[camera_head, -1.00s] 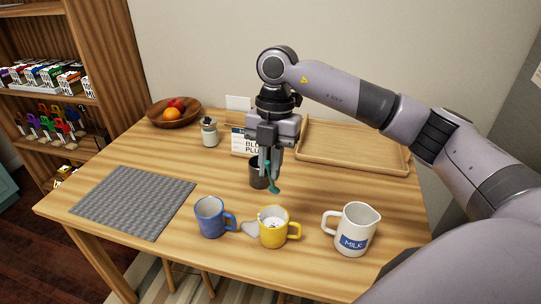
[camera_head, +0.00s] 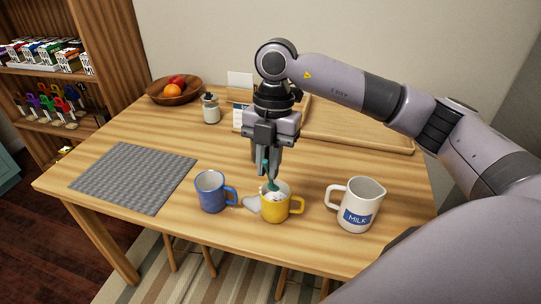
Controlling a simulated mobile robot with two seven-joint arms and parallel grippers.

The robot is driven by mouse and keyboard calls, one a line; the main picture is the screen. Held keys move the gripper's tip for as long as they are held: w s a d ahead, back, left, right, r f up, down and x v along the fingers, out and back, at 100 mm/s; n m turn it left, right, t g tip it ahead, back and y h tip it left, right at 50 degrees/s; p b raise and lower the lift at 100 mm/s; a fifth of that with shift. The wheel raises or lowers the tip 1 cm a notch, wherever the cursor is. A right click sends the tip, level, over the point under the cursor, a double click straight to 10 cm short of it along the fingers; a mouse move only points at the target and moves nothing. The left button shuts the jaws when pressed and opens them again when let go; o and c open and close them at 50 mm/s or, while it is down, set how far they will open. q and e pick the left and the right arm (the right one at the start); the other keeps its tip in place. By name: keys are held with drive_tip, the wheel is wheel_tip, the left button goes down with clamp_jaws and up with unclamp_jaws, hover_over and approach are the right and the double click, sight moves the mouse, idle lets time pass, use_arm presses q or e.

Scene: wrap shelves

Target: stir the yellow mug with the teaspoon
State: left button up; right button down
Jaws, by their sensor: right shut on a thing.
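The yellow mug (camera_head: 276,209) stands upright near the front middle of the table, with its handle to the right and something pale inside. My right gripper (camera_head: 266,168) is directly above it, pointing down and shut on the teal teaspoon (camera_head: 271,185). The teaspoon's lower end is at the mug's mouth and appears to be inside the rim; how deep I cannot tell. My left gripper is not in view.
A blue mug (camera_head: 211,192) stands close to the left and a white milk jug (camera_head: 357,206) to the right. A grey mat (camera_head: 134,177), fruit bowl (camera_head: 174,92), small jar (camera_head: 210,109) and wooden tray (camera_head: 360,129) lie further out. A dark cup is mostly hidden behind my gripper.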

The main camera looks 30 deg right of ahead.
sight(273, 187)
drive_tip(key=shift+s+a+f, duration=0.2)
drive_tip(key=shift+f, duration=0.3)
drive_tip(key=shift+w+d+f+b, duration=0.3)
drive_tip(key=shift+f+b, duration=0.35)
drive_tip(key=shift+f, duration=0.25)
drive_tip(key=shift+w+d+f+b, duration=0.3)
drive_tip(key=shift+f+b, duration=0.35)
drive_tip(key=shift+f, duration=0.3)
drive_tip(key=shift+w+d+f+b, duration=0.2)
drive_tip(key=shift+d+f+b, duration=0.1)
drive_tip(key=shift+f+b, duration=0.5)
drive_tip(key=shift+w+d+f+b, duration=0.15)
drive_tip(key=shift+f+b, duration=0.1)
drive_tip(key=shift+f, duration=0.25)
drive_tip(key=shift+w+d+f+b, duration=0.1)
drive_tip(key=shift+d+f+b, duration=0.1)
drive_tip(key=shift+f, duration=0.3)
drive_tip(key=shift+w+d+f+b, duration=0.2)
drive_tip(key=shift+f+b, duration=0.1)
drive_tip(key=shift+f, duration=0.25)
